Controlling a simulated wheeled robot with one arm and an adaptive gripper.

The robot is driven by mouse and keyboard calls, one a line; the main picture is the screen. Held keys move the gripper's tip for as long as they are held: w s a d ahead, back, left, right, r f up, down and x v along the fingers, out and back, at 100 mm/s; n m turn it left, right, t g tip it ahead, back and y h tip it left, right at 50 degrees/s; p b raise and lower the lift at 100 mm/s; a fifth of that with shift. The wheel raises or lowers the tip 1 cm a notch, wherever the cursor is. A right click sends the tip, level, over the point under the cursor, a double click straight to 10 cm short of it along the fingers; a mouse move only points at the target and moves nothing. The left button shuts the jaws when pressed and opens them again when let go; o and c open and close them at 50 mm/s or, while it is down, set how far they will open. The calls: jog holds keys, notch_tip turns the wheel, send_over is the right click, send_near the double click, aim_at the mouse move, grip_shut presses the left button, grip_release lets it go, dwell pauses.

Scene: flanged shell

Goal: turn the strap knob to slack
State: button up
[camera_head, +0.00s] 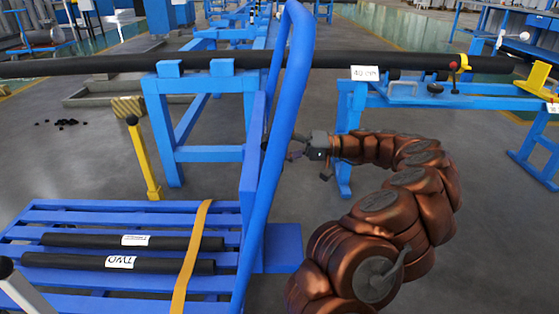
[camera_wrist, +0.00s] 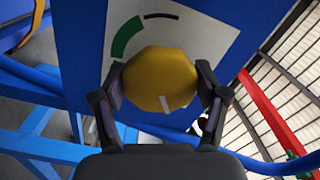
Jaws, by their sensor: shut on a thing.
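The strap knob (camera_wrist: 158,78) is yellow and many-sided, on a white dial plate (camera_wrist: 205,28) fixed to a blue panel. A white pointer mark shows on the knob's lower edge in the wrist view. The plate carries a green arc (camera_wrist: 126,37) at the upper left and a short black tick above the knob. My gripper (camera_wrist: 160,88) is shut on the knob, one finger on each side. In the head view my gripper (camera_head: 297,149) reaches the right side of the cart's blue upright; the knob is hidden there. An orange strap (camera_head: 191,258) crosses the cart.
The blue slatted cart (camera_head: 60,217) bears two labelled black rods (camera_head: 110,262) under the strap. Its curved blue handle (camera_head: 282,110) rises beside my gripper. A long black pipe (camera_head: 130,64) rests on blue stands behind. A yellow post (camera_head: 143,160) stands at the left.

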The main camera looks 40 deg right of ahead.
jog(key=n, duration=0.1)
jog(key=n+b, duration=0.1)
jog(key=n, duration=0.2)
jog(key=shift+d+n+b, duration=0.25)
jog(key=shift+n+b, duration=0.05)
jog(key=shift+b, duration=0.05)
jog(key=n, duration=0.6)
jog(key=shift+w, duration=0.15)
jog(key=shift+n, duration=0.3)
jog(key=shift+f, duration=0.1)
jog(key=o, duration=0.9)
jog(key=shift+d, duration=0.1)
jog(key=shift+c, duration=0.2)
jog(key=o, duration=0.3)
jog(key=shift+a, duration=0.2)
jog(key=v, duration=0.7)
jog(key=shift+s+d, duration=0.2)
jog(key=shift+d, duration=0.05)
